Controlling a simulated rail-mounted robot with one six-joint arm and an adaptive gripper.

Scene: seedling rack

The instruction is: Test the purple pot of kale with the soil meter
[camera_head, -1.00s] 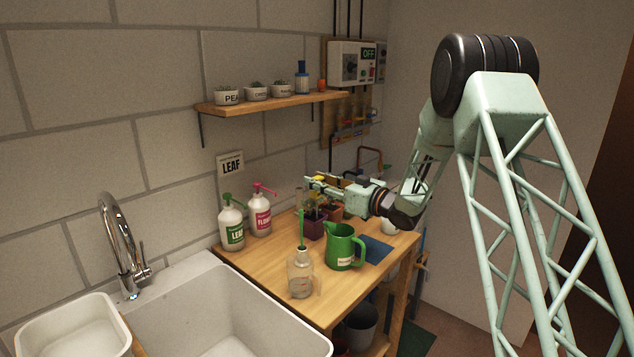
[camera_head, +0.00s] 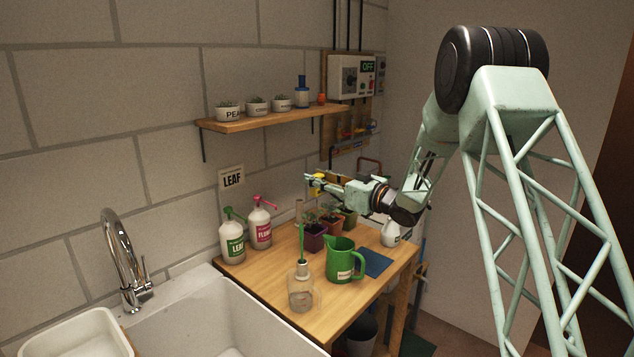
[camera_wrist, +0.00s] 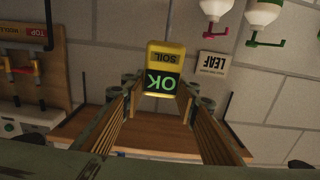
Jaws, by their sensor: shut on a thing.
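My gripper (camera_head: 320,184) is shut on the yellow soil meter (camera_head: 318,188) and holds it in the air above the potted plants. In the wrist view, the meter (camera_wrist: 168,58) sits between the fingers, upside down in the picture, with "SOIL" and a lit green "OK" display.
A green jug (camera_head: 342,262), a glass bottle (camera_head: 301,288) and a blue mat (camera_head: 375,262) are on the table. LEAF (camera_head: 232,238) and pink-topped (camera_head: 260,225) spray bottles stand by the wall. A wooden shelf (camera_head: 270,120) with white pots hangs above; a sink (camera_head: 190,315) lies left.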

